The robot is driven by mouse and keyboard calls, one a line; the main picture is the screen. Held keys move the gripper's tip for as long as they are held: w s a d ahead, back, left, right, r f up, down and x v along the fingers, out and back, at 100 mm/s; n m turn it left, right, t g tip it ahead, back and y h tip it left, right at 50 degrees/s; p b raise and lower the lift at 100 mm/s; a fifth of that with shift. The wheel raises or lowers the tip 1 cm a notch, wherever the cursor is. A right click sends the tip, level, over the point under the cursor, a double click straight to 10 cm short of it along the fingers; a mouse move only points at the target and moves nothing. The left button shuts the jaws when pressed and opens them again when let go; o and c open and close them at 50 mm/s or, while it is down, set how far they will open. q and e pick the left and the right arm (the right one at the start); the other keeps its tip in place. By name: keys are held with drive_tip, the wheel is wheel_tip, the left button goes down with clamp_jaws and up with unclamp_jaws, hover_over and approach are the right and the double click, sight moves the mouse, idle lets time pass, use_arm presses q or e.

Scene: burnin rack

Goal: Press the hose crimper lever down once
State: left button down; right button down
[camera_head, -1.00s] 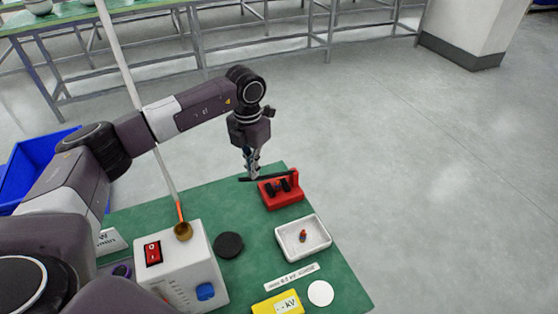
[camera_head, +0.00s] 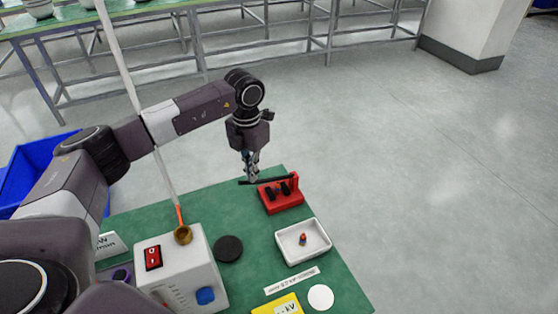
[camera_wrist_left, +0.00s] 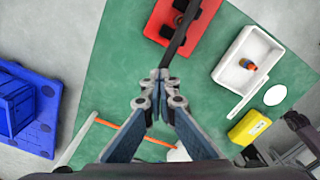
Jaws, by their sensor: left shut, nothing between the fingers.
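The hose crimper is a red block (camera_head: 287,201) with dark parts on its top, at the far end of the green table. Its black lever (camera_head: 270,181) runs from the block toward the left, below my left gripper. My left gripper (camera_head: 252,179) points down with its fingers shut and empty, at the lever's free end. In the left wrist view the shut fingertips (camera_wrist_left: 160,76) overlap the end of the lever (camera_wrist_left: 178,40); I cannot tell whether they touch it. The red crimper block (camera_wrist_left: 163,22) also shows there. My right gripper is not in view.
A white tray (camera_head: 281,246) with a small orange and blue part stands nearer. A black disc (camera_head: 229,248), a white box with a red switch (camera_head: 198,268), a yellow device (camera_head: 278,305) and a white disc (camera_head: 321,297) share the green table (camera_head: 258,240). A blue crate (camera_head: 30,165) is at left.

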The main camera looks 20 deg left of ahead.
use_arm(q)
wheel_tip(320, 180, up, 16)
drive_tip(key=p, duration=0.9)
drive_tip(key=shift+f, duration=0.2)
drive_tip(key=shift+s+f, duration=0.1)
idle(0.7)
